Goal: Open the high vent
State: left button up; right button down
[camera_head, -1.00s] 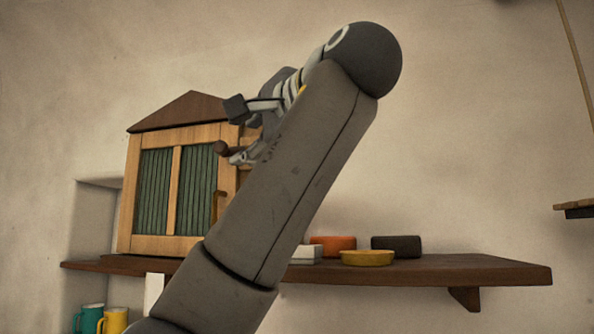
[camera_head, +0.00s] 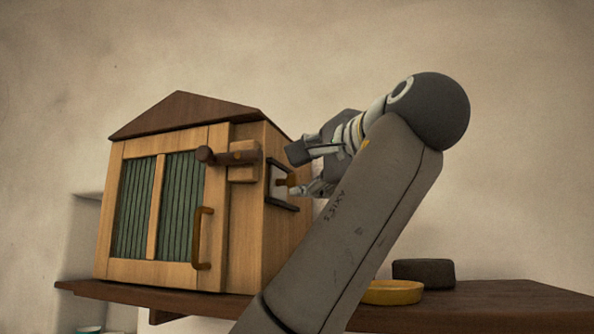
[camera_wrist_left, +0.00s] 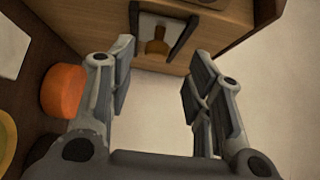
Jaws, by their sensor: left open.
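The wooden cabinet (camera_head: 215,240) stands on the shelf, with a dark gabled roof. On its right side is what looks like the vent: a pale panel between dark rails (camera_head: 282,202), with a small brass knob (camera_head: 287,182). In the left wrist view the brass knob (camera_wrist_left: 157,46) lies ahead, between the dark rails. My left gripper (camera_head: 297,170) is open and empty beside that side wall. Its fingers (camera_wrist_left: 158,75) lie either side of the knob's line, seemingly short of it. Whether the panel is shut, I cannot tell. My right gripper is not in view.
The cabinet's front door has green panels (camera_head: 181,205), a brass handle (camera_head: 202,238) and a wooden latch bar (camera_head: 232,155). A yellow bowl (camera_head: 392,292) and a dark block (camera_head: 424,272) sit on the shelf (camera_head: 490,302). An orange object (camera_wrist_left: 64,91) is left of my fingers.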

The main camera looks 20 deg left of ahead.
aim_at(297, 181)
pick_arm(q)
jog(key=p+x, duration=0.1)
jog(key=x, duration=0.3)
jog(key=shift+w+f, duration=0.1)
jog(key=shift+w, duration=0.1)
jog(key=shift+p+x, duration=0.3)
jog(key=shift+x, duration=0.7)
jog(key=shift+d, duration=0.15)
jog(key=shift+w+f, duration=0.1)
jog(key=c, duration=0.4)
jog(key=shift+c, duration=1.3)
grip_shut()
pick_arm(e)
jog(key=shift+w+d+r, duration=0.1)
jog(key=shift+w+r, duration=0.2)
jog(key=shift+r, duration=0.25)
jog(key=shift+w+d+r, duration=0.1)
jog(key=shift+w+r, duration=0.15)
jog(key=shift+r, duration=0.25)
